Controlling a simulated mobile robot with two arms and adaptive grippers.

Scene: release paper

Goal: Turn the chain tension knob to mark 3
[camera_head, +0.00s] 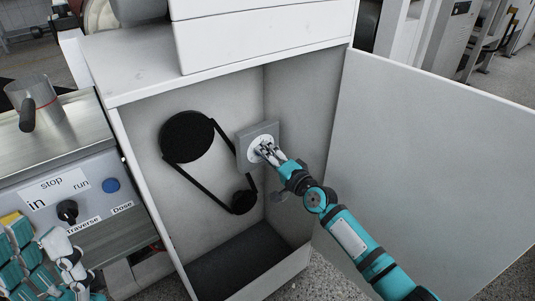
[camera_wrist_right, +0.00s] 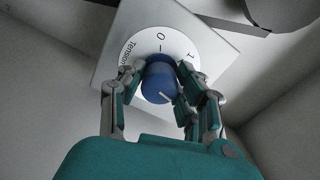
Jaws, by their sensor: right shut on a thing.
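The blue tension knob (camera_wrist_right: 158,82) sits on a round white dial (camera_wrist_right: 128,50) on a grey square plate, inside the open cabinet. In the right wrist view the dial shows the marks 0 and 1 and the word Tension; the rest of it is hidden behind my gripper. A short white line shows on the lower part of the knob's face; I cannot tell which mark it points to. My right gripper (camera_head: 266,151) is shut on the knob, with fingers on both sides (camera_wrist_right: 160,92). My left gripper (camera_head: 68,262) is at the lower left, partly cut off, its opening unclear.
A black belt (camera_head: 185,180) runs around a large pulley (camera_head: 187,137) and a small one (camera_head: 243,202), left of the dial. The cabinet door (camera_head: 430,150) stands open on the right. A control panel (camera_head: 85,195) is on the left.

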